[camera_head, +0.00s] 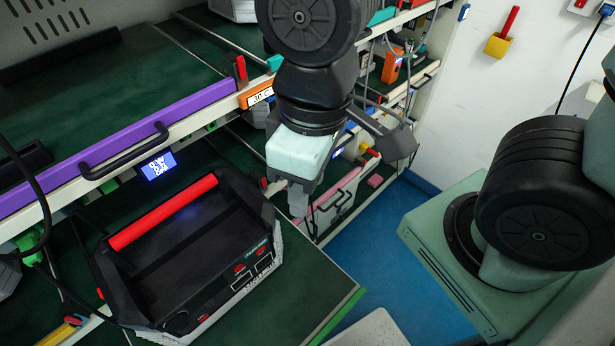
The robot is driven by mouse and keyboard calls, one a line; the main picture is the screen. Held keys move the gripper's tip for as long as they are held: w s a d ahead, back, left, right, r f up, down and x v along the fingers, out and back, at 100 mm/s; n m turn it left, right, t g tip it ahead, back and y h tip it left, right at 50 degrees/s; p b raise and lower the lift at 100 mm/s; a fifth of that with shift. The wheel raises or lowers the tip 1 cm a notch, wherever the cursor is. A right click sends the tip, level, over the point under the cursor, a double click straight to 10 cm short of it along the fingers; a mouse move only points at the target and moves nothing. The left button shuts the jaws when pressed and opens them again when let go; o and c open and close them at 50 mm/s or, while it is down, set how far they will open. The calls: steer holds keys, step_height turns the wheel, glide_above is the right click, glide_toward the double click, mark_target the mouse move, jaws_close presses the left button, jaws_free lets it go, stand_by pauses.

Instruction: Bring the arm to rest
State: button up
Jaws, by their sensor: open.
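My gripper (347,178) hangs in the upper middle of the head view, at the end of my dark and pale green arm. Its two grey fingers stand apart, one low at the left and one at the right by the rack, and nothing shows between them. It is to the right of a black device with a red handle (163,212) and appears apart from it. The device sits on the dark green shelf surface (312,275). My arm is bent, with a large joint at the right of the view.
A rack with a purple rail (110,150) and black handle (124,152) runs along the left. A small blue display (158,166) is behind the device. Blue floor (362,240) is open at the right, beside a white wall (500,90).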

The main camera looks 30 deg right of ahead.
step_height(320, 180, down, 8)
steer(key=b, duration=0.8)
steer(key=shift+f, duration=0.15)
stand_by(0.5)
